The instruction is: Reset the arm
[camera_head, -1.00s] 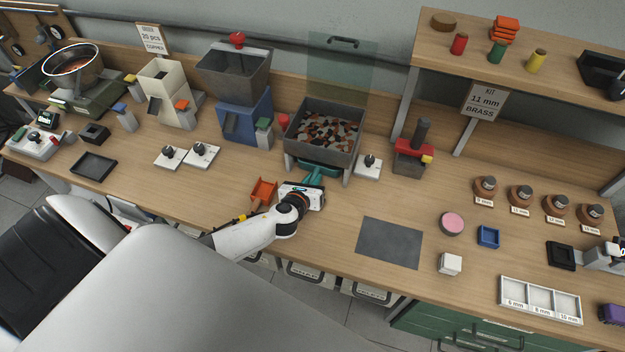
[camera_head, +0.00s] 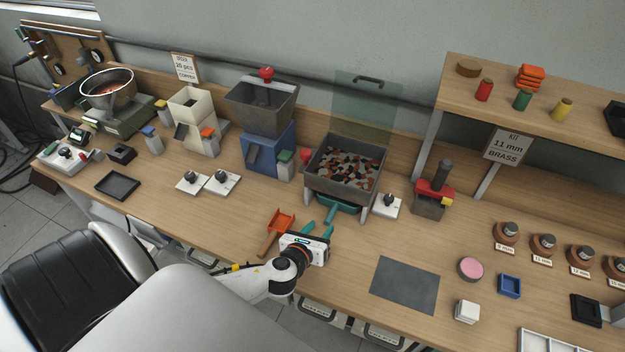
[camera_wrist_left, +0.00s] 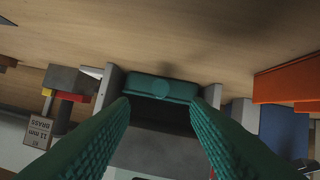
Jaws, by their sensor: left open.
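My left gripper (camera_head: 317,231) is open and empty over the front part of the workbench (camera_head: 205,212), its teal fingers pointing toward the grey bin. The bin (camera_head: 346,168) stands on legs and holds many mixed coloured pieces. A teal tray with a handle (camera_head: 331,214) sits under it, just beyond my fingertips. In the left wrist view the two ribbed fingers (camera_wrist_left: 160,115) are spread wide. The teal tray (camera_wrist_left: 160,88) shows between and beyond them, with nothing gripped. My right gripper is not in view.
An orange scoop (camera_head: 281,222) lies close to the left of my gripper. A white block with a knob (camera_head: 386,205) stands right of the bin. A dark grey mat (camera_head: 405,285) lies to the right. The blue hopper (camera_head: 262,150) stands left of the bin.

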